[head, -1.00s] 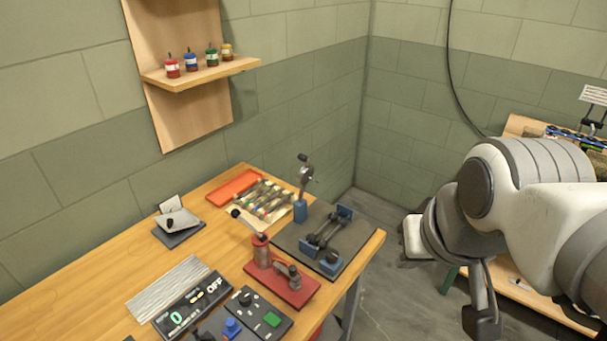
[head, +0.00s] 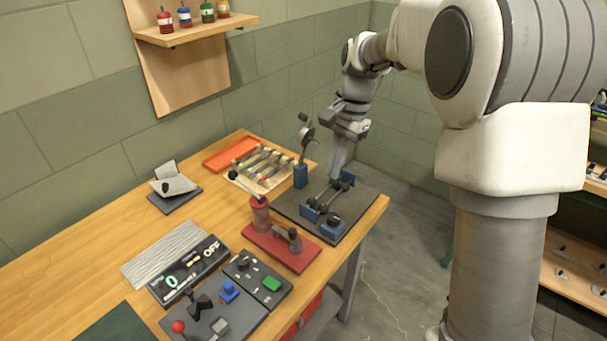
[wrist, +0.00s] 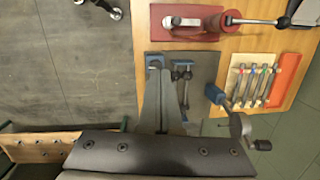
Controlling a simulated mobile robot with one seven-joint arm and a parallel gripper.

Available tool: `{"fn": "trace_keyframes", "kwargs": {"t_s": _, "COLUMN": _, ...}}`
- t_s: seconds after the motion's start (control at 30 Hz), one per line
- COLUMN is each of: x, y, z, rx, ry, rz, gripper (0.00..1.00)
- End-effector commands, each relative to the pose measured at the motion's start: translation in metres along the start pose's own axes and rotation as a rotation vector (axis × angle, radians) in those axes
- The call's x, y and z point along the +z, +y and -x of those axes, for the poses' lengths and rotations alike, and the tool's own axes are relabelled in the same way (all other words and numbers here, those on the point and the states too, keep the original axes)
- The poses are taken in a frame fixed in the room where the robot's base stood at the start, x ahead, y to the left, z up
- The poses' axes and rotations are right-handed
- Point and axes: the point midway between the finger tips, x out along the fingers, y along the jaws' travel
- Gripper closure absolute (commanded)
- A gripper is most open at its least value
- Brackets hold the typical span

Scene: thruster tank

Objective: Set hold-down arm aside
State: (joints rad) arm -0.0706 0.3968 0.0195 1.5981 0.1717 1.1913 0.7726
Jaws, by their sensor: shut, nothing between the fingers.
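A dark fixture plate (head: 367,203) lies at the table's right corner, with blue blocks (head: 333,229) and dark parallel rods (head: 323,198). A blue post (head: 300,176) at its back left carries an upright arm with a grey disc and black knob (head: 306,133). This looks like the hold-down arm, but I cannot be sure; it also shows in the wrist view (wrist: 237,122). My gripper (head: 338,177) is shut and empty, pointing down at the plate's far right part, beside the rods. In the wrist view its fingers (wrist: 160,76) cover part of the plate; contact cannot be told.
A red-based clamp (head: 283,246) stands in front of the plate. Several striped tools (head: 265,165) and an orange tray (head: 232,151) lie behind left. Control boxes (head: 187,270) fill the front. The table's left part is mostly clear wood.

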Motion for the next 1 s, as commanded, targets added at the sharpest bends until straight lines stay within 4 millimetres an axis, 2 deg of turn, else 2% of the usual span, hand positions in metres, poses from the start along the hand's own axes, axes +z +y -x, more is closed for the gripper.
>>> {"fn": "trace_keyframes", "kwargs": {"t_s": 0.03, "x": -0.006, "y": -0.008, "z": -0.019, "rx": 0.014, "ry": -0.024, "rz": -0.03, "gripper": 1.0}}
{"fn": "trace_keyframes", "kwargs": {"t_s": 0.1, "x": -0.012, "y": -0.017, "z": -0.035, "rx": 0.029, "ry": -0.047, "rz": -0.069, "gripper": 1.0}}
{"fn": "trace_keyframes", "kwargs": {"t_s": 0.23, "x": -0.019, "y": -0.026, "z": -0.055, "rx": 0.047, "ry": -0.077, "rz": -0.12, "gripper": 1.0}}
{"fn": "trace_keyframes", "kwargs": {"t_s": 0.37, "x": -0.022, "y": -0.03, "z": -0.063, "rx": 0.054, "ry": -0.089, "rz": -0.142, "gripper": 1.0}}
{"fn": "trace_keyframes", "kwargs": {"t_s": 0.77, "x": -0.021, "y": -0.03, "z": -0.066, "rx": 0.056, "ry": -0.09, "rz": -0.144, "gripper": 1.0}}
{"fn": "trace_keyframes", "kwargs": {"t_s": 0.87, "x": -0.021, "y": -0.03, "z": -0.074, "rx": 0.056, "ry": -0.09, "rz": -0.144, "gripper": 1.0}}
{"fn": "trace_keyframes", "kwargs": {"t_s": 1.0, "x": -0.018, "y": -0.028, "z": -0.099, "rx": 0.059, "ry": -0.092, "rz": -0.144, "gripper": 1.0}}
